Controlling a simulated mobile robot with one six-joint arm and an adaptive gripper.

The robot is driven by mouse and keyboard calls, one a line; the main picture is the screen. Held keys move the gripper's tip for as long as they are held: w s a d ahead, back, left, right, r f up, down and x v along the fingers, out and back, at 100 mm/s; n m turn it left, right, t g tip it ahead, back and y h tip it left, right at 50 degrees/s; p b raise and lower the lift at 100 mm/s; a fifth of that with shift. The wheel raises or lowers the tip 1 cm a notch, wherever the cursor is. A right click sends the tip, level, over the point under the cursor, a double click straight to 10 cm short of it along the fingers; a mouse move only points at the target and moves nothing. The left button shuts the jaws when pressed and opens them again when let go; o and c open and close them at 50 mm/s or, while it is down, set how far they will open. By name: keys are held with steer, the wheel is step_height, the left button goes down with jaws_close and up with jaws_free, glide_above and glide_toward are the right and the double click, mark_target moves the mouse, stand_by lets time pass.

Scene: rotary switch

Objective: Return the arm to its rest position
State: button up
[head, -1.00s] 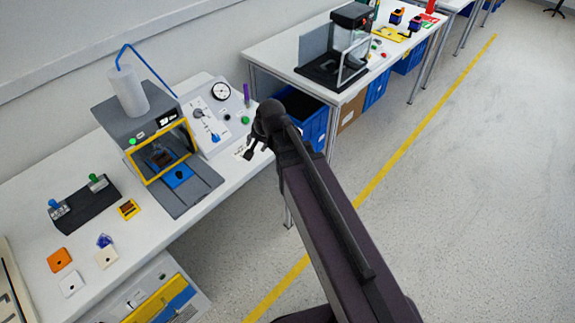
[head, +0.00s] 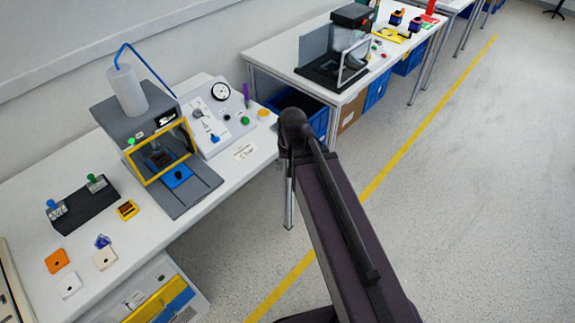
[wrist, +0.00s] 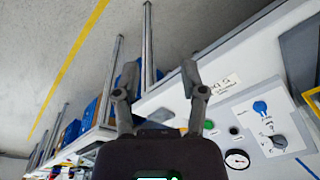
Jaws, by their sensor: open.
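My gripper (wrist: 160,85) shows in the wrist view with its two fingers spread apart and nothing between them. The control panel (head: 217,121) with a rotary knob, a blue switch, a green button and a round gauge sits on the near bench, left of my arm. The panel (wrist: 265,125) also shows at the right of the wrist view. My gripper is apart from it.
A press machine (head: 140,120) with a yellow-framed guard stands left of the panel. The near bench (head: 150,225) holds a switch box (head: 80,205) and small coloured tiles. A second bench (head: 275,55) with blue bins below lies beyond. Open floor (head: 470,200) is on the right.

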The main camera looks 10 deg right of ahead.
steer(key=shift+s+d, duration=0.1)
stand_by(0.3)
steer(key=shift+s+d+n+g+h, duration=0.15)
steer(key=shift+s+d+n+g, duration=0.1)
steer(key=shift+s+d+n, duration=0.35)
steer(key=shift+s+d+n+g+h, duration=0.15)
steer(key=shift+s+d+n+g, duration=0.2)
steer(key=shift+s, duration=0.45)
